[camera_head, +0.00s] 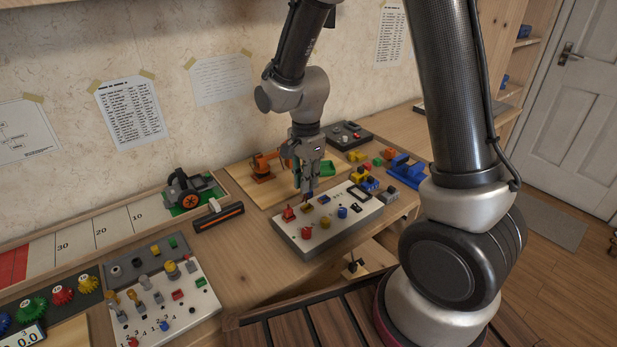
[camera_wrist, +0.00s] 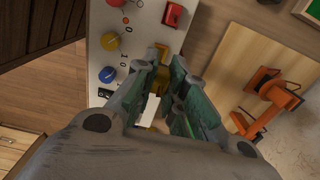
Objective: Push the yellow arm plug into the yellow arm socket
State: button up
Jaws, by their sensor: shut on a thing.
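My gripper (camera_head: 308,192) points down over the back edge of the white panel (camera_head: 318,240). Its jaws are shut on a small yellow piece, which looks like the yellow arm plug (camera_wrist: 159,80) and is mostly hidden between the teal finger pads. In the wrist view my gripper (camera_wrist: 163,75) has a yellow block (camera_wrist: 162,50) just beyond its fingertips, at the panel's edge; this looks like the yellow arm socket. It also shows below my gripper in the head view (camera_head: 307,208). I cannot tell whether plug and socket touch.
The panel carries a red part (camera_head: 289,214), a yellow knob (camera_head: 325,222) and a blue knob (camera_head: 342,212) close by. A small orange robot arm (camera_head: 263,166) stands on a wooden board behind. Blue and yellow blocks (camera_head: 364,180) lie at right. Bare tabletop (camera_head: 240,245) lies left of the panel.

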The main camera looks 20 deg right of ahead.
aim_at(307, 209)
notch_tip(307, 209, down, 4)
jog(key=shift+d+r, duration=0.1)
jog(key=shift+r, duration=0.15)
jog(key=shift+f, duration=0.9)
jog(key=shift+f, duration=0.6)
dwell(0.5)
jog(key=o, duration=0.8)
jog(key=shift+r, duration=2.45)
